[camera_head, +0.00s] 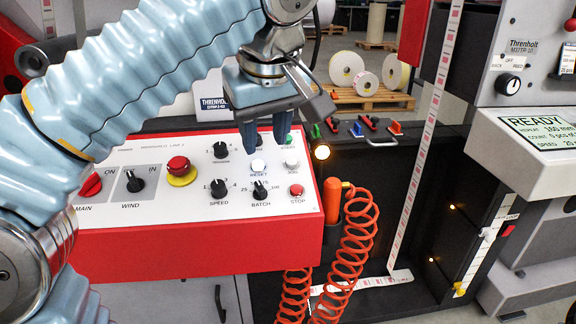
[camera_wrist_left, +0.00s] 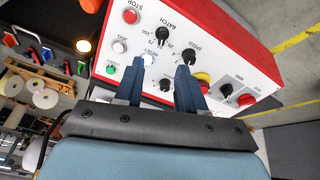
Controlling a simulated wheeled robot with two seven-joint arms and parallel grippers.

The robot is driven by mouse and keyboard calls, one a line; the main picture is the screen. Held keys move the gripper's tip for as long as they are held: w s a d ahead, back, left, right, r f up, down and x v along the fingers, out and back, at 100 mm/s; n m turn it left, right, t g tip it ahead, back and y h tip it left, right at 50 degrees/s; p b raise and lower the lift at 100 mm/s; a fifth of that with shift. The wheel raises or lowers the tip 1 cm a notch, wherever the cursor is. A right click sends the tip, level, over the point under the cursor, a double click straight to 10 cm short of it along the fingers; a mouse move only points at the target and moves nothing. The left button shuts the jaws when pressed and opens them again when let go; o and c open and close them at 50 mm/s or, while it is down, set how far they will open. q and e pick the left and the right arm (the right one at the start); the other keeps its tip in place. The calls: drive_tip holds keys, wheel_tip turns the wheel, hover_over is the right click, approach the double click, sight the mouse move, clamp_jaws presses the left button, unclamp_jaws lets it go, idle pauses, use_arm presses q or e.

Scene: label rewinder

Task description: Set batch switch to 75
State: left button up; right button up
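The batch switch (camera_head: 259,190) is a small black rotary knob on the white face of the red-edged control panel, above the word BATCH. Marks 25 and 100 lie at its left and right. I cannot read its pointer setting surely. It also shows in the left wrist view (camera_wrist_left: 162,34), beyond my fingertips. My left gripper (camera_head: 266,143) is open and empty, with its two blue fingers pointing down, above the panel near the white RESET button (camera_head: 257,166). In the left wrist view the left gripper's fingers (camera_wrist_left: 160,66) stand apart with panel showing between them. My right gripper is in neither view.
Near the switch are the SPEED knob (camera_head: 218,188), the red STOP button (camera_head: 296,190) and the JOG button (camera_head: 291,163). A red emergency button (camera_head: 179,167) and the WIND knob (camera_head: 135,181) are farther left. A coiled orange hose (camera_head: 352,240) hangs right of the panel.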

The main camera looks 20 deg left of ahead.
sight(260, 186)
use_arm(q)
drive_tip(key=b+x, duration=0.1)
drive_tip(key=x, duration=0.3)
drive_tip(key=b+x, duration=0.1)
drive_tip(key=x, duration=0.4)
drive_tip(key=b+x, duration=0.1)
drive_tip(key=x, duration=0.3)
drive_tip(key=shift+s+a+f, duration=0.1)
drive_tip(key=shift+a, duration=0.2)
clamp_jaws()
